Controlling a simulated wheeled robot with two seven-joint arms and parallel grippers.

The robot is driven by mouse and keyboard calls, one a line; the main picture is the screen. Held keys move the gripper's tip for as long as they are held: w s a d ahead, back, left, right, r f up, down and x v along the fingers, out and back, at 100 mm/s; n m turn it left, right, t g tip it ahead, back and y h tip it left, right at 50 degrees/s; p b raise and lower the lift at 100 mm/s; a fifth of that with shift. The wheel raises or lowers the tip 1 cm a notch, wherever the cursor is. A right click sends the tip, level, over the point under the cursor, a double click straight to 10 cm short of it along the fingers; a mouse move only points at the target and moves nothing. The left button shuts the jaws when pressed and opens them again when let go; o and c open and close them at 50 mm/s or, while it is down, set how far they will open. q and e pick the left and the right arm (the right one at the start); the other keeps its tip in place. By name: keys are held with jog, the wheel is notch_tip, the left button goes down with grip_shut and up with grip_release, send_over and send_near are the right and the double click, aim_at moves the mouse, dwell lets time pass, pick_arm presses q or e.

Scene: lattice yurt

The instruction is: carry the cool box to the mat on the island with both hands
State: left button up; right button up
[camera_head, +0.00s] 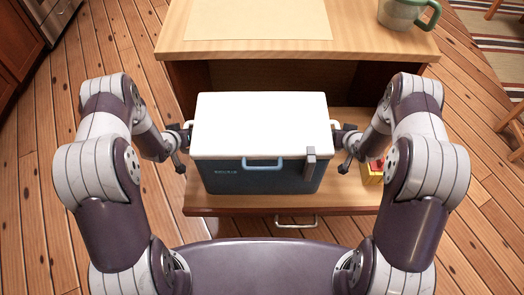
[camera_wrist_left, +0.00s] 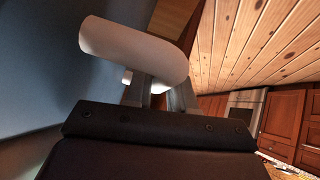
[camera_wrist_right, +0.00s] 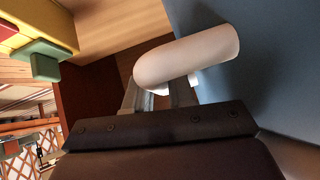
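The cool box (camera_head: 262,178) has a dark blue body, a white lid, a grey latch and a pale blue front handle. It is upright over a wooden ledge at the island's front; I cannot tell whether its base touches. The pale mat (camera_head: 258,18) lies bare on the island top. My left gripper (camera_head: 187,136) is at the left side handle, a white bar (camera_wrist_left: 133,50) in the left wrist view. My right gripper (camera_head: 339,136) is at the right side handle, a white bar (camera_wrist_right: 187,57) in the right wrist view. These bars hide both pairs of fingertips.
The island (camera_head: 350,50) rises behind the box. A green-grey mug (camera_head: 403,12) stands at its top right corner. A yellow block-like thing with red and green parts (camera_head: 372,172) sits on the ledge (camera_head: 235,205), close to my right arm.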

pick_arm(q)
grip_shut()
pick_arm(e)
grip_shut()
dwell(0.8)
